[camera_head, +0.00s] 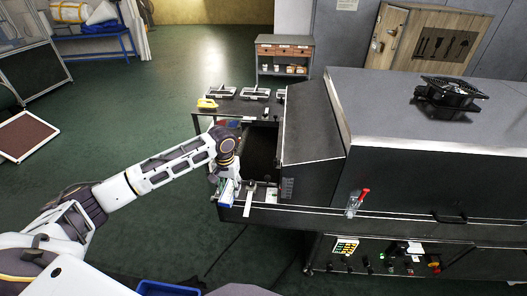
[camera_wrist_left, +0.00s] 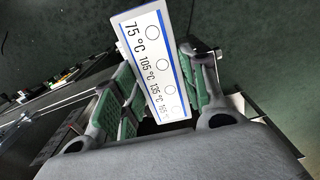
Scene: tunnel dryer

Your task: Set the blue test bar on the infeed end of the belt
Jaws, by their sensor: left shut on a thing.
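My left gripper (camera_head: 226,182) is shut on a bar with a white printed face and blue edges, which I take to be the blue test bar (camera_head: 226,194). In the left wrist view the bar (camera_wrist_left: 150,62) shows temperature marks beside round spots, and it stands between the green finger pads. The gripper holds it by the front left corner of the dryer's infeed. The dark belt (camera_head: 262,152) lies just beyond and right of the gripper. I cannot tell whether the bar touches anything below. My right gripper is not in view.
A dark table (camera_head: 222,105) behind the infeed carries several framed pieces and a yellow item (camera_head: 207,103). The grey dryer hood (camera_head: 313,120) rises right of the belt. A red-handled tool (camera_head: 358,201) is at the front side. Open green floor lies left.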

